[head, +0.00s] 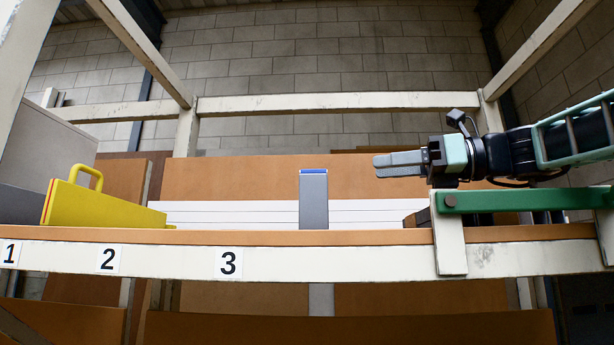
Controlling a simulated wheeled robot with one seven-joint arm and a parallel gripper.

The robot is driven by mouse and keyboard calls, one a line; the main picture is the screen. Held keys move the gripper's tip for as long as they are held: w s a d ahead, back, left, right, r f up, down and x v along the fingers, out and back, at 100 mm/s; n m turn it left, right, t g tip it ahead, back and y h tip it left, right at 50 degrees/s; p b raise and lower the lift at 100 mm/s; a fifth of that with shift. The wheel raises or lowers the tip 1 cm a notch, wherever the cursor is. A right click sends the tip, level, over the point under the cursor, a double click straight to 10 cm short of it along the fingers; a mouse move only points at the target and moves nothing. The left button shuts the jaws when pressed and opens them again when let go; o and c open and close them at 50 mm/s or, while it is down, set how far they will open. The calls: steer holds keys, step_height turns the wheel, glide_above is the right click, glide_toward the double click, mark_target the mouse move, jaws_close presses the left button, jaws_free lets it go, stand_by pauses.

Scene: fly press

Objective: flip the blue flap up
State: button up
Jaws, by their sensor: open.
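A grey upright panel (313,203) stands at the middle of the shelf, with a narrow blue strip (314,171) along its top edge. This strip is the only clear blue I see, and I cannot tell whether it is the flap itself. My gripper (378,165) is to the right of the panel, at about the height of the blue strip. It points left, is open and empty, and appears apart from the panel. The view is nearly edge-on, so the gap between the fingers is hard to see.
A yellow wedge with a handle (100,206) stands on the shelf at the left. White labels 1, 2 and 3 (228,263) are on the front beam (330,264). A green bar (520,200) on a white post is below my arm. White frame beams surround the shelf.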

steer(key=p+x, duration=0.5)
steer(key=x, duration=1)
jaws_close()
